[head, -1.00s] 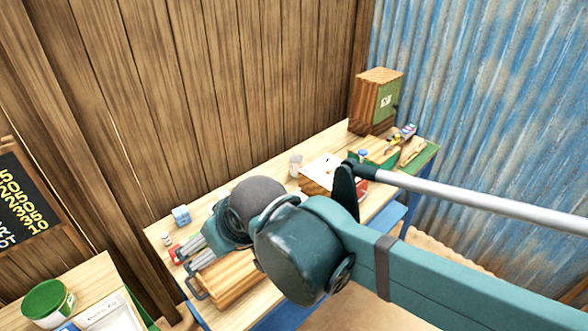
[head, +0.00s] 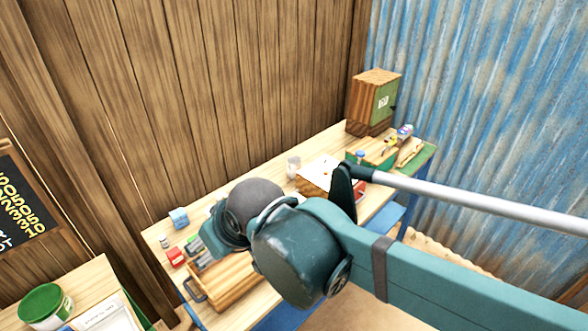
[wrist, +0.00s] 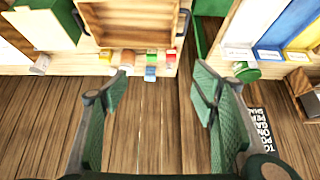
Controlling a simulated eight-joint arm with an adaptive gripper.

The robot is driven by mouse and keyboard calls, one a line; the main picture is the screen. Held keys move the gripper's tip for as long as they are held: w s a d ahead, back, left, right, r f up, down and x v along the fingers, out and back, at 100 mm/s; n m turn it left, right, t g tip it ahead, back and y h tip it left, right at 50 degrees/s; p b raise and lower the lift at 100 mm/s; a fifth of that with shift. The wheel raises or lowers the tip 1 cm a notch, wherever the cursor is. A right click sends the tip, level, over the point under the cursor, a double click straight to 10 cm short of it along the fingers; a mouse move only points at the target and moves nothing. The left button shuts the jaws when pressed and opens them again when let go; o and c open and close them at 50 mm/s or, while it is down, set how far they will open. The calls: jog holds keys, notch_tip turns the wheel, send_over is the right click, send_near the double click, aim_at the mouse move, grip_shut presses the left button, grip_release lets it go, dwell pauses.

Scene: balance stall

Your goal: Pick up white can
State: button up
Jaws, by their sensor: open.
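A small whitish cylinder (head: 293,166) stands near the back edge of the bench in the head view. It seems to be the pale cylinder (wrist: 40,64) at the left of the wrist view. Another pale, tan-toned cylinder (wrist: 127,58) stands beside the wooden tray in the wrist view. I cannot tell for sure which is the white can. My gripper (wrist: 160,87) is open, with nothing between its fingers. It points toward the bench's back edge, with the plank wall behind. In the head view my arm largely hides it.
The wooden tray (wrist: 135,25) has dark handles. Small boxes, including a blue one (head: 178,217) and a red one (head: 175,257), stand near it. A wooden cabinet (head: 373,103) is at the bench's far end. A green-lidded tub (head: 46,306) stands on another table, lower left.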

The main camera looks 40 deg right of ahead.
jog(key=w+d+r+m+g+h, duration=0.1)
jog(key=w+d+r+m, duration=0.15)
jog(key=w+d, duration=0.95)
jog(key=m+g+h, duration=0.2)
jog(key=m, duration=0.2)
send_over(294, 161)
jog(key=s+a, duration=0.2)
jog(key=a, duration=1.5)
notch_tip(294, 161, down, 12)
jog(key=shift+m+g, duration=0.3)
jog(key=shift+m, duration=0.45)
jog(key=d+f, duration=0.4)
jog(key=d, duration=0.1)
jog(key=d+f, duration=0.4)
jog(key=d, duration=0.1)
jog(key=d+f, duration=0.4)
jog(key=d, duration=0.1)
jog(key=shift+w+d+f, duration=0.35)
jog(key=shift+w, duration=0.05)
jog(key=shift+d+f, duration=0.2)
jog(key=shift+d, duration=0.05)
